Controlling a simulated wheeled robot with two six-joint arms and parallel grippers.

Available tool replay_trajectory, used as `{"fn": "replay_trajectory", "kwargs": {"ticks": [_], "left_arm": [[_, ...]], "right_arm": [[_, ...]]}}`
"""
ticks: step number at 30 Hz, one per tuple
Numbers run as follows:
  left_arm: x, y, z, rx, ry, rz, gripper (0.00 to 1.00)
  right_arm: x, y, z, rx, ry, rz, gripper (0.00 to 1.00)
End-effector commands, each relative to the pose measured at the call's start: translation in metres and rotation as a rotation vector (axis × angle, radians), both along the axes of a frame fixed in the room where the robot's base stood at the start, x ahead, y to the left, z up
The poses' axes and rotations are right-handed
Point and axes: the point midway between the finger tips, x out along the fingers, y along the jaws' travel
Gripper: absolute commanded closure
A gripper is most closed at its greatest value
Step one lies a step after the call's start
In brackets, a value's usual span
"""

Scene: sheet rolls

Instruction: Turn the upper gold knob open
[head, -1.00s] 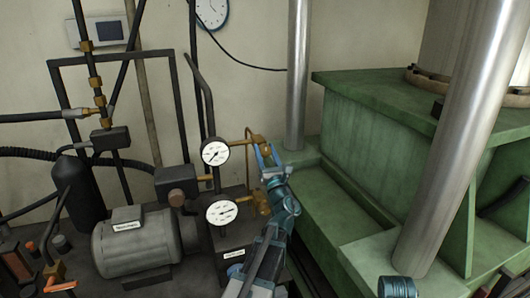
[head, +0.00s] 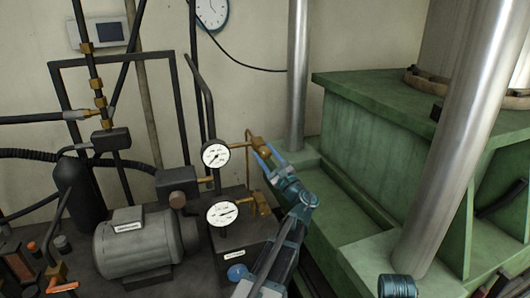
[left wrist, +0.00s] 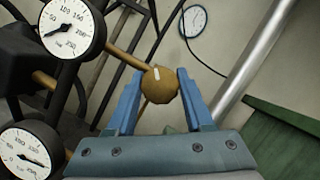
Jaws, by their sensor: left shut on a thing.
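The upper gold knob (head: 257,143) sits at the end of a brass pipe, right of the upper gauge. My left gripper (head: 264,153) is at this knob, its blue fingers shut on it. In the left wrist view the round gold knob (left wrist: 159,86), with a pale mark on its face, lies between the two fingers. In the head view the fingers and wrist hide part of it. The lower gold knob (head: 261,201) is below, beside my left arm.
The upper gauge (head: 215,154) and lower gauge (head: 222,213) stand close left of my left gripper. A grey motor (head: 135,247) is farther left. A metal column (head: 297,80) rises behind, and a green machine base (head: 400,135) fills the right.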

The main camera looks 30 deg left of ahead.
Motion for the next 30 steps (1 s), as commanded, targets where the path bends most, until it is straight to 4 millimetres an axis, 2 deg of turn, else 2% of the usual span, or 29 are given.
{"fn": "replay_trajectory", "kwargs": {"ticks": [18,30], "left_arm": [[0.001,0.000,0.004,-0.361,-0.428,0.001,1.00],[0.000,0.000,0.002,-0.510,-0.603,0.000,1.00]], "right_arm": [[0.000,0.000,0.040,-0.001,0.002,0.004,0.50],[-0.001,0.000,0.056,-0.001,0.003,0.005,0.50]]}}
